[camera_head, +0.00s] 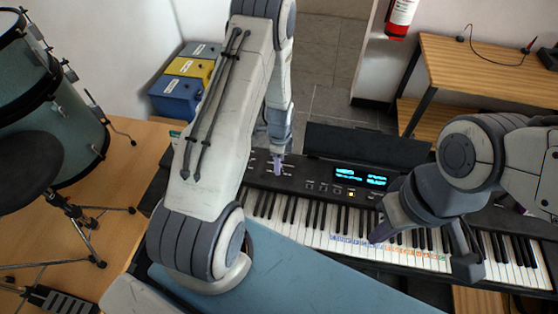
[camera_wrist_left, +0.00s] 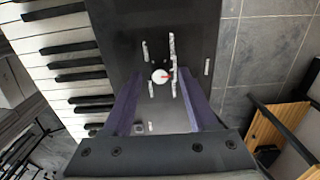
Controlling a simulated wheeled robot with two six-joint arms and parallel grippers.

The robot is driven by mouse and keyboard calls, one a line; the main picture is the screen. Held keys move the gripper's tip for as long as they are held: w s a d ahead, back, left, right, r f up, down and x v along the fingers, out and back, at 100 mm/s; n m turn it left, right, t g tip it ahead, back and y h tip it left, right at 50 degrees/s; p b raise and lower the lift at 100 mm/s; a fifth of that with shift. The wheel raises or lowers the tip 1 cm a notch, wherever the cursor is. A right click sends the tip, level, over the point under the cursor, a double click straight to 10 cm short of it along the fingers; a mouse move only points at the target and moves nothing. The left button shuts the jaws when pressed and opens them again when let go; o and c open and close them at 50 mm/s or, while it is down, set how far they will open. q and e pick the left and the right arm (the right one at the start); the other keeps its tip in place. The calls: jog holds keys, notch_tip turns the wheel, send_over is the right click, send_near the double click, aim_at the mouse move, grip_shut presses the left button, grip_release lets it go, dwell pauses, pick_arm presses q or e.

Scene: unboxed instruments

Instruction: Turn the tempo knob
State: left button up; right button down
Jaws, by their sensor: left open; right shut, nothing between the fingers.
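My left gripper (camera_wrist_left: 160,82) is open. In the left wrist view its two purple fingers stand apart on either side of the knob, and I cannot tell whether they touch it. In the head view the left gripper (camera_head: 278,166) points down at the left part of the panel, and the knob cannot be made out there. My right gripper (camera_head: 377,238) is shut and empty, low over the coloured key labels.
The keyboard (camera_head: 318,222) has a lit display (camera_head: 360,177) and a dark upright rest behind it. A blue bench (camera_head: 310,280) stands in front. Drums (camera_head: 75,125) are at left, storage boxes (camera_head: 175,97) behind, and a wooden desk (camera_head: 490,70) at back right.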

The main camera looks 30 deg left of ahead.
pick_arm(q)
jog(key=shift+f, duration=0.25)
grip_shut()
jog(key=shift+n, duration=0.3)
jog(key=shift+n+b, duration=0.6)
jog(key=shift+n, duration=0.2)
jog(key=n+b, duration=0.1)
jog(key=n, duration=0.2)
jog(key=shift+n, duration=0.4)
jog(key=n+b, duration=0.1)
jog(key=n, duration=0.4)
jog(key=shift+n+b, duration=0.3)
jog(key=shift+b, duration=0.1)
